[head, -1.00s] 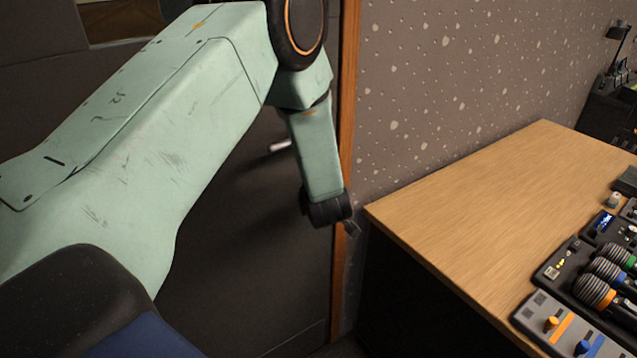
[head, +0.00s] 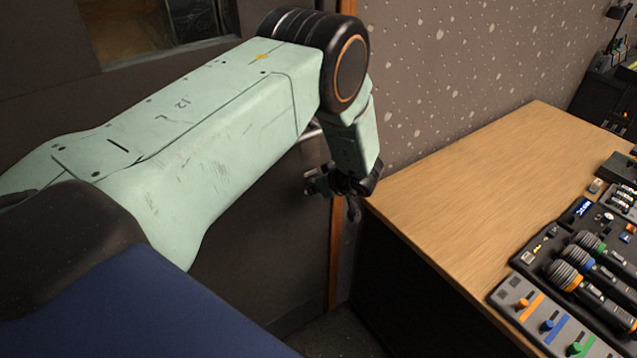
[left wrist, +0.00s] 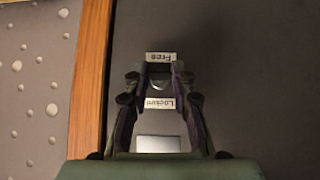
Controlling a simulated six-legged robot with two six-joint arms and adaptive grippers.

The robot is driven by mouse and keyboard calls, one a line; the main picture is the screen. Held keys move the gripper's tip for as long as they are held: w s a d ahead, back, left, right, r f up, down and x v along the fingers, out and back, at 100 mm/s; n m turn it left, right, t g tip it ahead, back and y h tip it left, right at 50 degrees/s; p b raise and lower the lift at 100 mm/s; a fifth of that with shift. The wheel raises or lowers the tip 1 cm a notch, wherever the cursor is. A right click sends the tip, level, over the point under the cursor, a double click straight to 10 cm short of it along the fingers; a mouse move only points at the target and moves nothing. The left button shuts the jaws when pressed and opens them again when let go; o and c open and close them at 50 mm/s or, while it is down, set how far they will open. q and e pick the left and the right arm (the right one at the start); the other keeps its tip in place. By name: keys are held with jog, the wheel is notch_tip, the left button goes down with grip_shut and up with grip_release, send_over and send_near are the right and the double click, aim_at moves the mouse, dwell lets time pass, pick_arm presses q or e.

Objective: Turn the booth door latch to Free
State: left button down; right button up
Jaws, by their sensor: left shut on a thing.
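The dark booth door (head: 262,235) fills the area behind my left arm in the head view. My left gripper (head: 333,190) is at the door near its wooden frame. In the left wrist view, the gripper (left wrist: 161,76) is shut on the small pale metal door latch (left wrist: 158,86), mostly hidden between the fingers. A "Free" label (left wrist: 160,57) shows just beyond the fingertips and a "Locked" label (left wrist: 160,103) shows between the fingers, both upside down. I cannot tell which label the latch points to. My right gripper is not in view.
The wooden door frame (left wrist: 90,70) runs beside the gripper, with a speckled wall (head: 440,80) past it. A wooden desk (head: 480,185) stands to the right, with microphones (head: 585,275) and a fader panel (head: 548,318) on it. A window (head: 165,35) is at upper left.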

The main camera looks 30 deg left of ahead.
pick_arm(q)
jog(key=shift+w+r, duration=0.15)
dwell(0.3)
jog(key=shift+a, duration=0.1)
jog(key=c, duration=1.1)
grip_release()
jog(key=v, duration=1.2)
jog(key=shift+w, duration=0.15)
